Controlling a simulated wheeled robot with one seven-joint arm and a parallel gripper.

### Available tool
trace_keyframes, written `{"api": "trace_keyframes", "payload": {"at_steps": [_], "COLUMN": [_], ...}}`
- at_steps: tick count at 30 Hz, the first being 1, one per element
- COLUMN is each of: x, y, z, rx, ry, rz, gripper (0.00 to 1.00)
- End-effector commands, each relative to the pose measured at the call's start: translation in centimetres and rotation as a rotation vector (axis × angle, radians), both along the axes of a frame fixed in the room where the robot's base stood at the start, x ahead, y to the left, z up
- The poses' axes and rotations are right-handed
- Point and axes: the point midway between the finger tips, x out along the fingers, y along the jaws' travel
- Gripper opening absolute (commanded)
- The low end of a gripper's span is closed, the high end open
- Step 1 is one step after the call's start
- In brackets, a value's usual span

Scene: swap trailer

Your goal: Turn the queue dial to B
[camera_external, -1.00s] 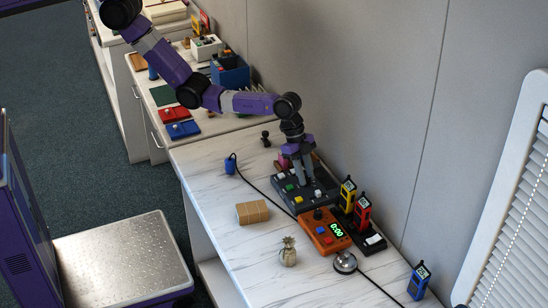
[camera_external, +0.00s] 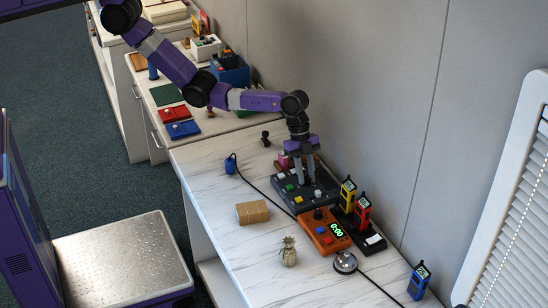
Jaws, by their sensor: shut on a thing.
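A dark grey control box (camera_external: 322,202) with green, white and other small buttons sits on the marble counter. My gripper (camera_external: 304,183) points down with its fingertips at the top face of this box, shut on a small part there. That part is mostly hidden by the fingers; I take it to be the queue dial. Its letters and pointer are too small to read, so I cannot tell its setting.
A silver bell (camera_external: 345,262), pineapple figure (camera_external: 288,252) and brown block (camera_external: 252,212) are nearby. A black cable crosses the counter.

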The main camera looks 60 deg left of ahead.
Motion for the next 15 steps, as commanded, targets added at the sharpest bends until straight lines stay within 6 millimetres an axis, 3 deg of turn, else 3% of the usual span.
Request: {"api": "trace_keyframes", "payload": {"at_steps": [1,2,5,15], "x": [-0.02,-0.02,-0.02,0.01], "y": [0.0,-0.01,-0.01,0.06], "z": [-0.03,-0.03,-0.03,0.17], "rx": [0.0,0.0,0.0,0.0], "ry": [0.0,0.0,0.0,0.0], "rz": [0.0,0.0,0.001,0.001], "gripper": [0.0,0.28,0.46,0.46]}}
